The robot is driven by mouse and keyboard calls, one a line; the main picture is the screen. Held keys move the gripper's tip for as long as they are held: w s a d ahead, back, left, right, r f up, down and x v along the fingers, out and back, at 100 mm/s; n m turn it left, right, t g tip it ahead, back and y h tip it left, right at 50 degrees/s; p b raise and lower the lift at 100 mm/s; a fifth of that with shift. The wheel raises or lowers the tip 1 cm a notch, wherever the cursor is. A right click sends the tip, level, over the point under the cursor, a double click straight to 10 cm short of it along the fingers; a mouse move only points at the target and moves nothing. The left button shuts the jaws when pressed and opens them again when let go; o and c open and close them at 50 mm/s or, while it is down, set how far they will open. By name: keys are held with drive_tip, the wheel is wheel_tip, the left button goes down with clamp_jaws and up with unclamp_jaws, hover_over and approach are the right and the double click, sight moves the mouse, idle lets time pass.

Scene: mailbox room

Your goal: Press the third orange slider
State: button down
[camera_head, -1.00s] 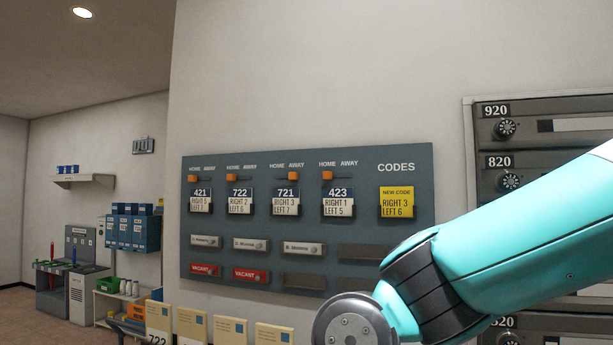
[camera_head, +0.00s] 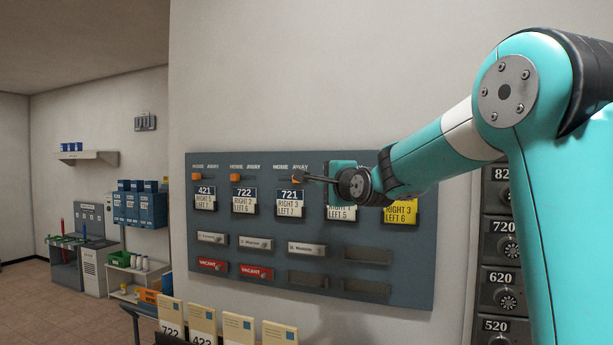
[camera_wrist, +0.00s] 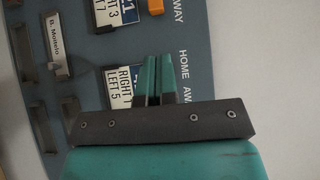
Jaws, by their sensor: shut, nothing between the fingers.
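The third orange slider (camera_head: 297,179) is on the grey wall panel above the 721 card, under the AWAY side of its label. My gripper (camera_head: 308,178) is shut and empty, its fingertips right beside this slider on the right. In the wrist view the slider (camera_wrist: 155,6) sits at the top edge, beyond the shut fingertips (camera_wrist: 152,60); I cannot tell whether they touch. The first slider (camera_head: 196,177) and second slider (camera_head: 235,178) sit under HOME. The fourth slider is hidden behind my gripper.
The grey panel (camera_head: 210,295) also holds name plates, red VACANT plates and a yellow code card (camera_head: 401,211). Dark mailboxes (camera_head: 500,245) stand at the right. Several envelopes (camera_head: 240,328) stand below the panel.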

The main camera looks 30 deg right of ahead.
drive_tip(key=w+d+p, duration=0.1)
drive_tip(key=w+p, duration=0.4)
drive_tip(key=w, duration=0.5)
drive_tip(key=shift+p, duration=0.35)
drive_tip(key=shift+d, duration=0.1)
